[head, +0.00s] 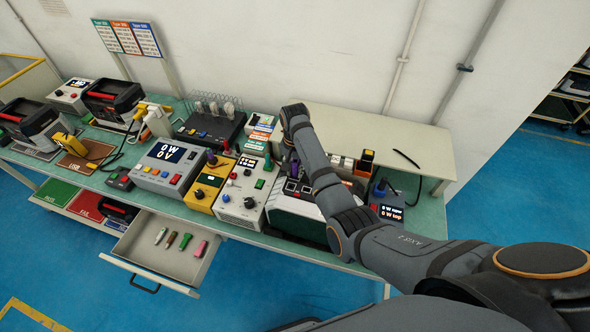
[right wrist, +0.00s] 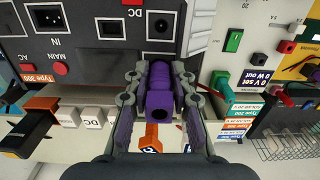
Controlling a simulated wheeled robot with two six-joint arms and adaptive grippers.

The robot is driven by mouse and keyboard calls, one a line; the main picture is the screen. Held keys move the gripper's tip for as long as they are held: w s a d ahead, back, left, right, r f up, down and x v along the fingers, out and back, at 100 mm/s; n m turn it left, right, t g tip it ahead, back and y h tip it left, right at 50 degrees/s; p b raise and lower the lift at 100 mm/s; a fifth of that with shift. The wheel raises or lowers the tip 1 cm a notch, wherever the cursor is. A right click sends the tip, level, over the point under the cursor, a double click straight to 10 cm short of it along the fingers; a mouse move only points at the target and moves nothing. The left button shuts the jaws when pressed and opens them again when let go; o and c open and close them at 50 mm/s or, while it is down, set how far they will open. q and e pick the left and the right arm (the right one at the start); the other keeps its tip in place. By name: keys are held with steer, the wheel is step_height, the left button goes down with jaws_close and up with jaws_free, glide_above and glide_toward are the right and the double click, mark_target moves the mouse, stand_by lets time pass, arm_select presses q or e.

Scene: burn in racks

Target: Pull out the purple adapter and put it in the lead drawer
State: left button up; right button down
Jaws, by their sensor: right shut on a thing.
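The purple adapter (right wrist: 158,92) is between the two fingers of my right gripper (right wrist: 158,85), which is shut on it, in the right wrist view. Its far end is at the dark socket panel of a device (right wrist: 90,45); I cannot tell whether it is still seated. In the head view a bit of purple (head: 293,167) shows beside my right wrist, over the right part of the bench. The open lead drawer (head: 143,237) is under the bench at lower left, holding several small coloured pieces in a row. My left gripper is not in view.
The green bench (head: 120,187) is crowded with instruments. A grey power meter (head: 165,165), a yellow box (head: 207,183) and a white supply (head: 243,195) stand between my gripper and the drawer side. The blue floor in front is clear.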

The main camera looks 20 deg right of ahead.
mark_target(294, 165)
steer(key=shift+a+r, duration=0.1)
steer(key=shift+r, duration=0.15)
steer(key=shift+w+r, duration=0.1)
steer(key=shift+r, duration=0.05)
steer(key=shift+r, duration=0.4)
steer(key=shift+a+r, duration=0.1)
steer(key=shift+r, duration=0.8)
